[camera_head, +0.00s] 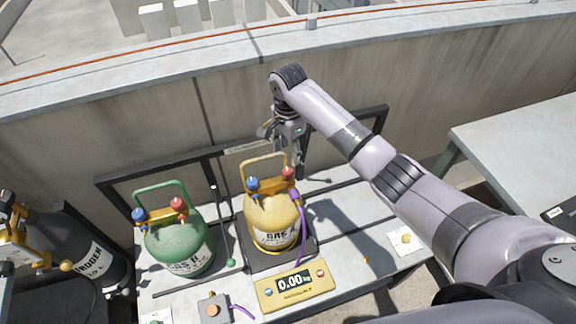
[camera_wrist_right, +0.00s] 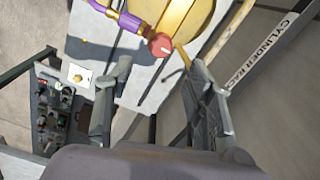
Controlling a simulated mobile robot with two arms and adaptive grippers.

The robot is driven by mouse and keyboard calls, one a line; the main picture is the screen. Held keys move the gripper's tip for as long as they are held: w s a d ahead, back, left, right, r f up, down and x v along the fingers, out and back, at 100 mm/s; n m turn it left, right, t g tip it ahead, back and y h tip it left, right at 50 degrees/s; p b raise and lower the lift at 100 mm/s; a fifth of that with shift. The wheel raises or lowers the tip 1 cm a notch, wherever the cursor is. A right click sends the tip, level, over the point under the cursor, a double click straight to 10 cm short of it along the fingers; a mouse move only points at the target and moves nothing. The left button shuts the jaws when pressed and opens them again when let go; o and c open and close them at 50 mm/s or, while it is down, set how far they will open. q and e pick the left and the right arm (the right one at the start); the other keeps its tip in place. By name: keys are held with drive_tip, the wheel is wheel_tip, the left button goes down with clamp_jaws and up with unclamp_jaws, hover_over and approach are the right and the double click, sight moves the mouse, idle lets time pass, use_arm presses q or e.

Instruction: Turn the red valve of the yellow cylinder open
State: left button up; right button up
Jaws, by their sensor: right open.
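The yellow cylinder (camera_head: 272,222) stands upright on a dark scale platform on the bench. Its red valve (camera_head: 289,173) is at the top right, beside a blue valve (camera_head: 252,183). My right gripper (camera_head: 299,168) reaches down from above, behind and close to the red valve. In the right wrist view the red valve (camera_wrist_right: 161,45) appears between and beyond the spread fingers of the right gripper (camera_wrist_right: 160,66). They are open and seem not to touch it. The yellow cylinder (camera_wrist_right: 183,14) shows at that view's top edge. My left gripper is out of view.
A green cylinder (camera_head: 180,247) with its own blue and red valves stands left of the yellow one. A purple hose (camera_head: 301,222) hangs at the yellow cylinder's right. A wall (camera_head: 120,135) rises behind the bench.

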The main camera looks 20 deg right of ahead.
sight(288, 171)
wheel_tip(288, 171, down, 8)
drive_tip(key=shift+f+p, duration=0.25)
drive_tip(key=shift+p, duration=0.05)
drive_tip(key=c, duration=1.2)
drive_tip(key=shift+o, duration=0.2)
